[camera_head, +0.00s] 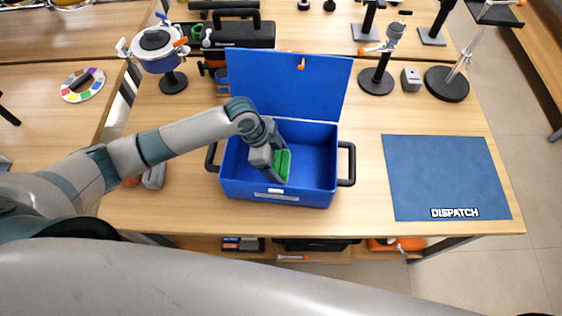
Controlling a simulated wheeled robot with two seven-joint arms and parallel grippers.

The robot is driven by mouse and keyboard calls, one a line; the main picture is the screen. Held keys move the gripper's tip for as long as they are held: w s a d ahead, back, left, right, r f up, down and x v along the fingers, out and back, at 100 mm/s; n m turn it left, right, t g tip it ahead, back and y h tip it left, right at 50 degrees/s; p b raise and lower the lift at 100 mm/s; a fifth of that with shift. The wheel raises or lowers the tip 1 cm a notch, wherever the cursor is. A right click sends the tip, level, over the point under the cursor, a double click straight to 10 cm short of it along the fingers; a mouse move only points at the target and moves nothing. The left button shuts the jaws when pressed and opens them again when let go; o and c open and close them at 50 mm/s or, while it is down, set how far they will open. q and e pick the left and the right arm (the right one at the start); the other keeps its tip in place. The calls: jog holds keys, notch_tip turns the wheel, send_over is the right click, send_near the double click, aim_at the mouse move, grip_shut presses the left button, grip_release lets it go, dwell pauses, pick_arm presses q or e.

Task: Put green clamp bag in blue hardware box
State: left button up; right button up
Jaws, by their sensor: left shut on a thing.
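The blue hardware box (313,189) stands on the wooden table with its lid (325,88) raised at the back. Whether the bag touches the box floor cannot be told. The right part of the box floor is bare. My right gripper is not in view.
A blue dispatch mat (445,175) lies empty to the right of the box. A black case (238,34), a blue-and-white pot-like device (158,50) and several black stands are at the back. The box's side handles (347,164) stick out.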

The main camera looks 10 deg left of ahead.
pick_arm(q)
jog(key=shift+f, duration=0.1)
jog(key=o, duration=1.3)
jog(key=shift+a+r, duration=0.2)
jog(key=shift+r, duration=0.4)
jog(key=b+v, duration=0.2)
jog(key=v, duration=0.9)
jog(key=shift+b, duration=0.35)
